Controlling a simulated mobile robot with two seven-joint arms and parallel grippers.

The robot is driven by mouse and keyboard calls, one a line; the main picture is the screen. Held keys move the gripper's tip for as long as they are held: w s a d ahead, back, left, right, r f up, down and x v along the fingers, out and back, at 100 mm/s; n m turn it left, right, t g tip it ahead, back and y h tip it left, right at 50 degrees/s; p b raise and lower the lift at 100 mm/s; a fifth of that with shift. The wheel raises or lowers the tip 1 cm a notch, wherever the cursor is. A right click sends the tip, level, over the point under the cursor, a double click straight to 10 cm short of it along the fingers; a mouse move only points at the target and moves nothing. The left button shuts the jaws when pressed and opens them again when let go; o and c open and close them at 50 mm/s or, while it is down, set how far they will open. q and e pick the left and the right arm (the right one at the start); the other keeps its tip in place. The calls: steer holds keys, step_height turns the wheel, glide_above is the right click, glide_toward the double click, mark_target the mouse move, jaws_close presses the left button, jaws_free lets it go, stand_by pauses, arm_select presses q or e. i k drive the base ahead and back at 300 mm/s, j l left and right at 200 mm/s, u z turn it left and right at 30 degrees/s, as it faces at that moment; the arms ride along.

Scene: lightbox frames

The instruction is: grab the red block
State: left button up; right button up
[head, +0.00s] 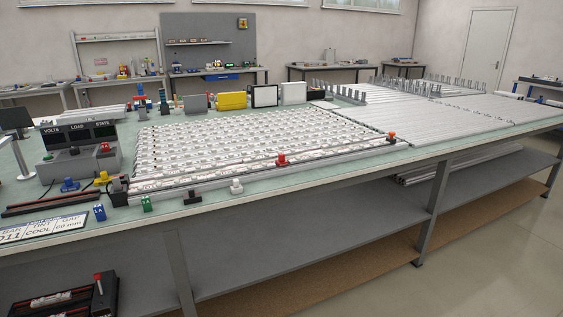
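A small red block (282,160) sits at the front edge of the panel of white strips on the long workbench (330,185), near the middle of the picture. It seems to rest on or against the long rail there; the exact contact is too small to tell. A smaller orange-red piece (391,136) stands farther right along the same edge. Neither of my grippers is in view.
A white piece (236,186), a green block (146,203) and a blue block (99,212) stand along the front edge. A grey meter box (78,160) stands left. A black tray (60,300) is low at left. Open floor (480,250) lies right.

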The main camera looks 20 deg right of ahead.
mark_target(282, 161)
steer(key=i+l+u, duration=0.15)
steer(key=l, duration=0.2)
steer(key=i+l+u, duration=0.15)
steer(key=l, duration=0.25)
steer(key=i+l+u, duration=0.1)
steer(key=l, duration=0.3)
steer(key=i+l+u, duration=0.15)
steer(key=l, duration=0.25)
steer(key=l+u, duration=0.15)
steer(key=l, duration=0.25)
steer(key=i, duration=0.05)
